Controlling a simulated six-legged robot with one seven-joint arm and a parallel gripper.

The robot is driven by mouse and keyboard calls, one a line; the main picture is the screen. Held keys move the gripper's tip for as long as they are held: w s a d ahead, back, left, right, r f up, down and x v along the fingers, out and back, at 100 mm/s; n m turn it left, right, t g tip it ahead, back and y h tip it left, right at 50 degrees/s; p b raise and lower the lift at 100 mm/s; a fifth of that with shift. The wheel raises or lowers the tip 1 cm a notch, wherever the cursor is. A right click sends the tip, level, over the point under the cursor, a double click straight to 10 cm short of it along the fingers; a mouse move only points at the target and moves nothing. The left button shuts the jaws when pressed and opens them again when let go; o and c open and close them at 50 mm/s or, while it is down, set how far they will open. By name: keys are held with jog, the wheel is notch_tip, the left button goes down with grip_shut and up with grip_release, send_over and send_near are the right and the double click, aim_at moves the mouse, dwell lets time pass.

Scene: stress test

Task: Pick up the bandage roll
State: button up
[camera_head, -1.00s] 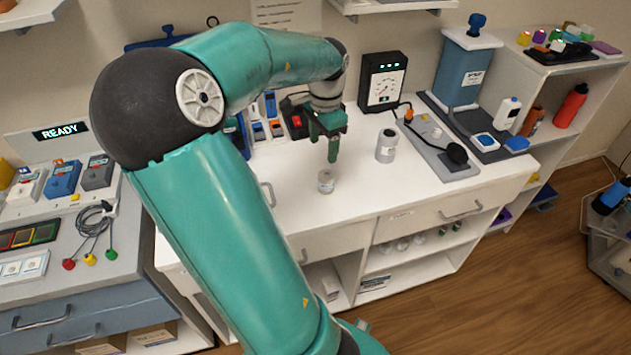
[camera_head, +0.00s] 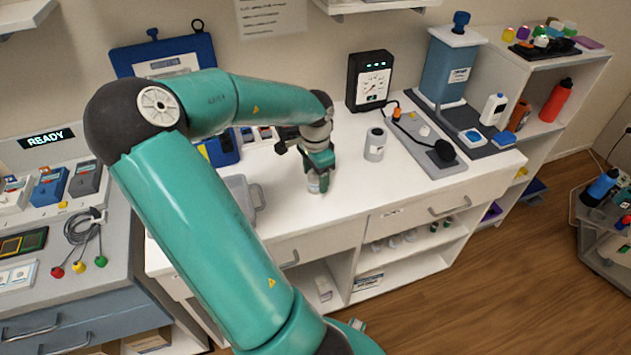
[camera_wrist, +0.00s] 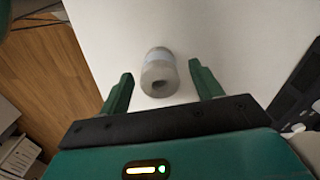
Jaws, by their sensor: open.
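The roll shows between the fingertips, with a gap on each side. I cannot tell how far down the fingers reach along it.
A grey cylinder (camera_head: 375,146) stands to the right on the counter (camera_head: 345,215). Behind it is a black gauge box (camera_head: 369,82). A grey board (camera_head: 430,140) with a black cuff lies further right. A clear tray (camera_head: 243,193) is to the left. The counter's front is clear.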

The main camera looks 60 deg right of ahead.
notch_tip(320, 180, down, 2)
jog(key=shift+f, duration=0.1)
jog(key=shift+c, duration=0.5)
jog(key=c, duration=1.1)
jog(key=shift+o, duration=0.2)
